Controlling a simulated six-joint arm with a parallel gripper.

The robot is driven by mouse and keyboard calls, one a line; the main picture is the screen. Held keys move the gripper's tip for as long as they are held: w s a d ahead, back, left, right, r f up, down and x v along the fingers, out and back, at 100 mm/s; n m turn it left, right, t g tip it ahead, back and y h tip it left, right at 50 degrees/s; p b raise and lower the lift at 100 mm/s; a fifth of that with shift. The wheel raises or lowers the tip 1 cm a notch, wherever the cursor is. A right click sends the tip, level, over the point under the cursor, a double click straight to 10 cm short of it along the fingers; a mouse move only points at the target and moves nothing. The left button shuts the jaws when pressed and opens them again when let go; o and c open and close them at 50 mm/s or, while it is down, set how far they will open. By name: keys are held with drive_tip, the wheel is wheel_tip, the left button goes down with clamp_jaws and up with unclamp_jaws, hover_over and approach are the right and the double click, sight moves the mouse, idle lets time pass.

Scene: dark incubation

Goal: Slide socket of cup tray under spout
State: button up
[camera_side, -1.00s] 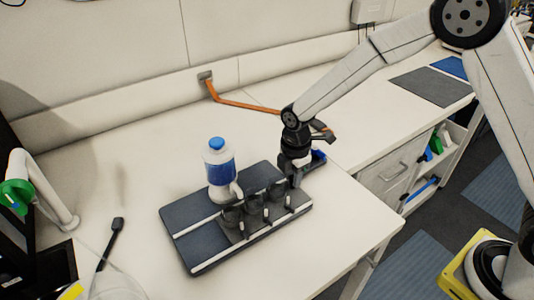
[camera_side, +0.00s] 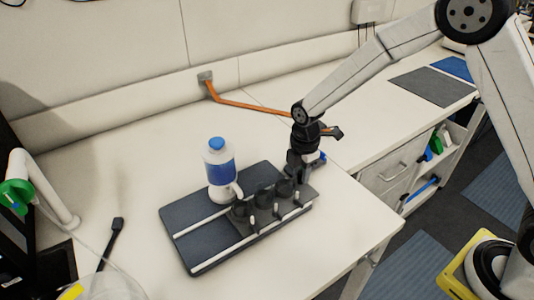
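The dispenser bottle (camera_side: 219,173), with a blue cap, blue liquid and a white spout at its lower right, stands upright on a dark base board (camera_side: 190,236). The dark cup tray (camera_side: 243,222) sits on the right part of the board, with several dark sockets in a row and small pegs along its front. The leftmost socket (camera_side: 239,209) is just right of and in front of the spout. My gripper (camera_side: 299,180) points down at the tray's right end, touching or very close to it. Its fingertips are too dark and small to read as open or shut.
A small blue item (camera_side: 320,157) is partly hidden behind my gripper. A black tool (camera_side: 110,243) lies at the left. The table front right of the board is clear.

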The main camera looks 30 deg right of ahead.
drive_tip(key=shift+o, duration=0.9)
drive_tip(key=shift+a, duration=3.05)
drive_tip(key=shift+r, duration=0.15)
drive_tip(key=shift+r, duration=2.15)
drive_tip(key=shift+s+d, duration=0.1)
